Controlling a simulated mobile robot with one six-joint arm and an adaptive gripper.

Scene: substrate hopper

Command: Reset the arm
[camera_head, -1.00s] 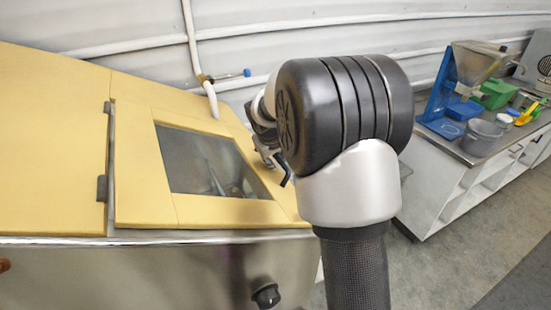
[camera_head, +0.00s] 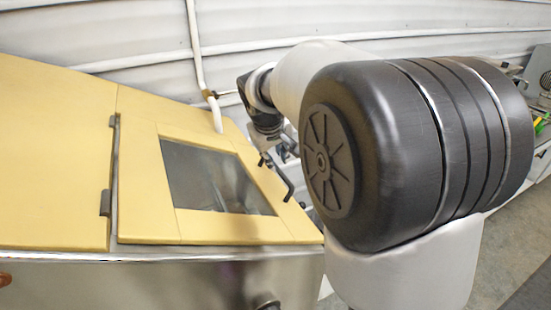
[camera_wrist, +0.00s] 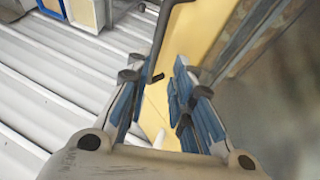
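My gripper (camera_head: 284,152) is above the right side of the yellow hopper top, partly hidden behind my own arm in the head view. In the wrist view my gripper (camera_wrist: 155,85) is open, its blue-padded fingers apart with nothing held between them. A black bent handle (camera_head: 286,184) stands at the right edge of the yellow lid (camera_head: 145,190), just below the gripper. The handle (camera_wrist: 162,38) also shows beyond the fingertips in the wrist view, and I cannot tell whether they touch it. The lid lies shut, with a dark window (camera_head: 205,178) in it.
A steel hopper body (camera_head: 150,285) is under the yellow top. A white pipe (camera_head: 196,60) runs down the corrugated wall behind. A side counter at the right is mostly hidden by my arm. The wrist view shows a blue and white object (camera_wrist: 85,12) at the top left.

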